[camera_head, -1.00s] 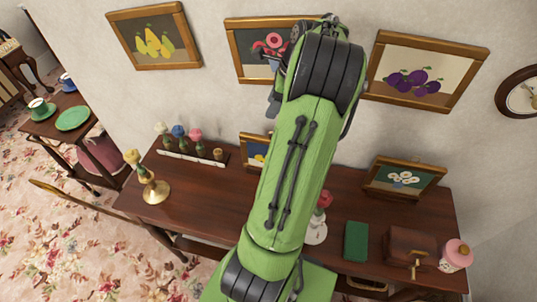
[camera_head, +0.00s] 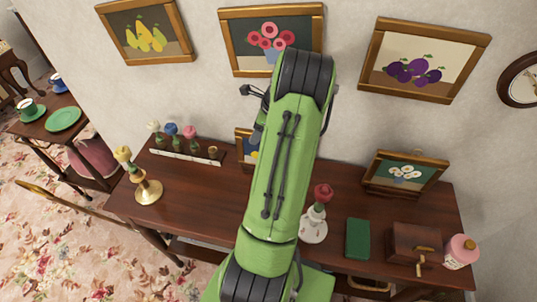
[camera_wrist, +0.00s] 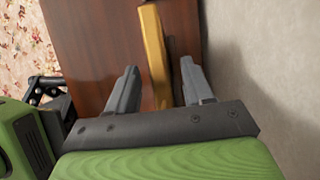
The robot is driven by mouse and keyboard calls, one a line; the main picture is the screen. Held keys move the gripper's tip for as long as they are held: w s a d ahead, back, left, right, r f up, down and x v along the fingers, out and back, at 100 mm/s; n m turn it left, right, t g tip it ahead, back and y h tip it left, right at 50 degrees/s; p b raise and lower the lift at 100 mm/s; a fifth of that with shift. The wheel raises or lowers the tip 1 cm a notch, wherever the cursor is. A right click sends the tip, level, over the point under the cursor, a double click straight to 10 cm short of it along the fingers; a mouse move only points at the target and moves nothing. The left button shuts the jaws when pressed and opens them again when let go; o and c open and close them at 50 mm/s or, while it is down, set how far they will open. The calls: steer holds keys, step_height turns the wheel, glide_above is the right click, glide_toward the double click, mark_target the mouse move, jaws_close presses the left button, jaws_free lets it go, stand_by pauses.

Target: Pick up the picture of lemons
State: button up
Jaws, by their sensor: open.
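A small gold-framed picture (camera_head: 243,147) with a yellow shape on it stands on the dark wooden table at the wall. My arm hides most of it in the head view, so I cannot make out lemons clearly. In the wrist view, the top edge of a gold frame (camera_wrist: 154,55) runs between the two grey fingers of my gripper (camera_wrist: 159,72). The fingers are apart, one on each side of the frame, with visible gaps. In the head view my gripper is mostly hidden behind my arm.
Pictures hang above.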

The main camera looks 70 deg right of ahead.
jaws_close()
steer(key=shift+r, duration=0.1)
